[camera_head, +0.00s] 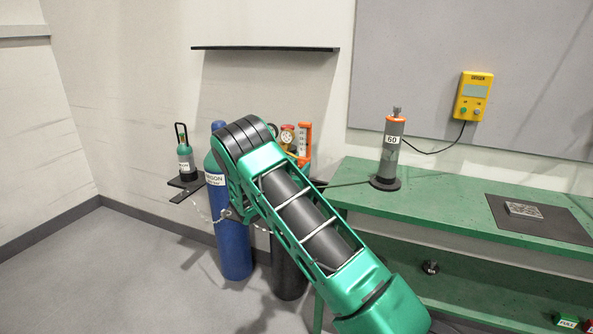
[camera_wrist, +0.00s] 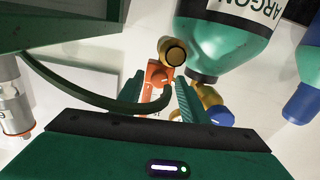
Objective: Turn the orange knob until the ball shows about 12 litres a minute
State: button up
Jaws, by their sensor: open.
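In the wrist view my gripper (camera_wrist: 159,78) is open, its two green fingers on either side of an orange part of the flowmeter (camera_wrist: 155,96). A small orange piece with a pale mark, which looks like the knob (camera_wrist: 158,74), shows between the fingertips. I cannot tell whether the fingers touch it. In the head view the orange flowmeter (camera_head: 304,141) stands beside a round gauge (camera_head: 287,135), just behind my arm. My gripper is hidden there behind my arm. The ball and its reading cannot be made out in either view.
An ARGON-labelled cylinder (camera_wrist: 232,42) and a brass round fitting (camera_wrist: 173,51) are close to the fingers. A dark hose (camera_wrist: 84,94) curves past the left finger. A green bench (camera_head: 447,204) with a grey-and-orange tube (camera_head: 391,151) stands right of my arm.

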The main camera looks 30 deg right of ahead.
jog(key=shift+c, duration=0.2)
grip_shut()
jog(key=shift+n, duration=0.8)
jog(key=shift+a, duration=0.1)
jog(key=shift+o, duration=0.2)
grip_release()
jog(key=v, duration=1)
jog(key=shift+s+a, duration=0.2)
jog(key=shift+a, duration=0.05)
